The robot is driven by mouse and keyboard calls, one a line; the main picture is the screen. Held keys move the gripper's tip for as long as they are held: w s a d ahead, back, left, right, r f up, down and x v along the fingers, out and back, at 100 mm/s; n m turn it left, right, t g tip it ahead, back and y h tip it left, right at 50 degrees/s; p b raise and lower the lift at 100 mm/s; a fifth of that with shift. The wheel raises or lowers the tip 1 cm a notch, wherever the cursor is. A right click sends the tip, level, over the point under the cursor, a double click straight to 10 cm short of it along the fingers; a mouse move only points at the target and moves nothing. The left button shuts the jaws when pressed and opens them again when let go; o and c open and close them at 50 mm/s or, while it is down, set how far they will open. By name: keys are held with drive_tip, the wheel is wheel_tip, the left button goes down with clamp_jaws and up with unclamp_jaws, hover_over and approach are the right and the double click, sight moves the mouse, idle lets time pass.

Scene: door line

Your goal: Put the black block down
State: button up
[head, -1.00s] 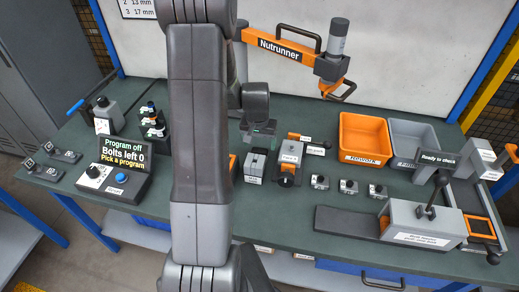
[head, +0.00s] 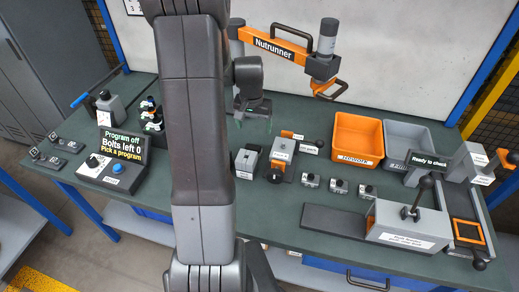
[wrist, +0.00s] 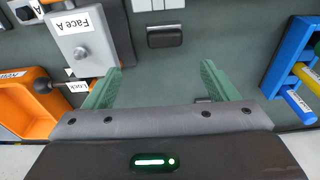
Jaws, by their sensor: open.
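A small black block (wrist: 166,36) lies on the dark green table in the wrist view, ahead of my gripper and beside the grey Face A fixture (wrist: 88,38). My gripper (wrist: 160,80) is open, its two green fingers apart with nothing between them. The block is beyond the fingertips and apart from them. In the head view my gripper (head: 252,112) is above the back part of the table, behind the clamp fixtures. I cannot make out the block in the head view; my arm covers part of the table there.
An orange bin (head: 358,138) and a grey bin (head: 406,140) stand at the right. A blue rack (wrist: 288,52) with coloured pieces is at the right of the wrist view. The Nutrunner arm (head: 280,48) hangs over the back. A control panel (head: 112,170) reads "Bolts left 0".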

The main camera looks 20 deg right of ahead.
sight(253, 146)
drive_tip(key=f, duration=0.4)
drive_tip(key=w+f, duration=0.1)
drive_tip(key=f, duration=0.2)
drive_tip(key=shift+d+f+p, duration=0.1)
drive_tip(key=shift+p, duration=0.25)
drive_tip(key=shift+w+f+p, duration=0.15)
drive_tip(key=shift+f+p, duration=0.3)
drive_tip(key=shift+f, duration=0.9)
drive_tip(key=shift+w+f+p, duration=0.1)
drive_tip(key=shift+f+p, duration=0.3)
drive_tip(key=shift+f, duration=0.9)
drive_tip(key=shift+r, duration=0.1)
drive_tip(key=c, duration=1.4)
